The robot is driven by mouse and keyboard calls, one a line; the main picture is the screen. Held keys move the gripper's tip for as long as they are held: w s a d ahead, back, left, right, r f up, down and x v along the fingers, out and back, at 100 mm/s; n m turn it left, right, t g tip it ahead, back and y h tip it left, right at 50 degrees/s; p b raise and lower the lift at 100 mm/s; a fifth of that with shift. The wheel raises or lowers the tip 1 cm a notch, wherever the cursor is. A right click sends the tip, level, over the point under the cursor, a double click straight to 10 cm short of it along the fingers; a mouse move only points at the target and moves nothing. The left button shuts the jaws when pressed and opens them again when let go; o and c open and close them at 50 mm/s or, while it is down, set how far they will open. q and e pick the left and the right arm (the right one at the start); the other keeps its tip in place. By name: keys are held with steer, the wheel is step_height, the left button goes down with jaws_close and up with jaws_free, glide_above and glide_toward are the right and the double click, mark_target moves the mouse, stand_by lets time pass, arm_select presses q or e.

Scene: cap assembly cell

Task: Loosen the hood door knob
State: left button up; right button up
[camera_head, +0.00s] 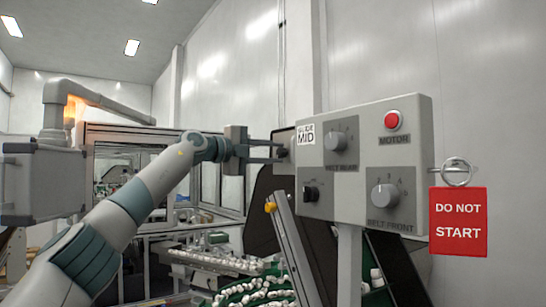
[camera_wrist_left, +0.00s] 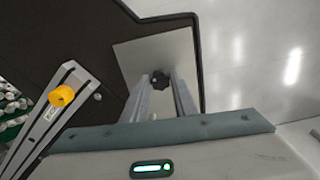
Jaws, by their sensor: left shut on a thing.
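The hood door knob (camera_wrist_left: 160,79) is a small dark lobed knob on a light plate (camera_wrist_left: 150,52) on the dark hood door (camera_wrist_left: 95,30). My left gripper (camera_wrist_left: 163,92) has a finger on each side of the knob and is shut on it. In the head view my left gripper (camera_head: 281,151) reaches right to the dark door (camera_head: 262,205), just left of the control box. There the knob is hard to make out between the fingertips. My right gripper is in neither view.
A grey control box (camera_head: 412,155) with dials, a red button (camera_head: 392,121) and a red "DO NOT START" tag (camera_head: 458,222) stands close right of the gripper. A metal rail (camera_head: 295,250) with a yellow knob (camera_head: 270,207) and trays of white caps (camera_head: 250,290) lie below.

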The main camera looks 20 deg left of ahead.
arm_select(q)
steer(key=shift+n, duration=0.9)
steer(key=o, duration=1)
steer(key=shift+o, duration=0.2)
steer(key=shift+s+a+b, duration=0.1)
steer(key=shift+b, duration=0.25)
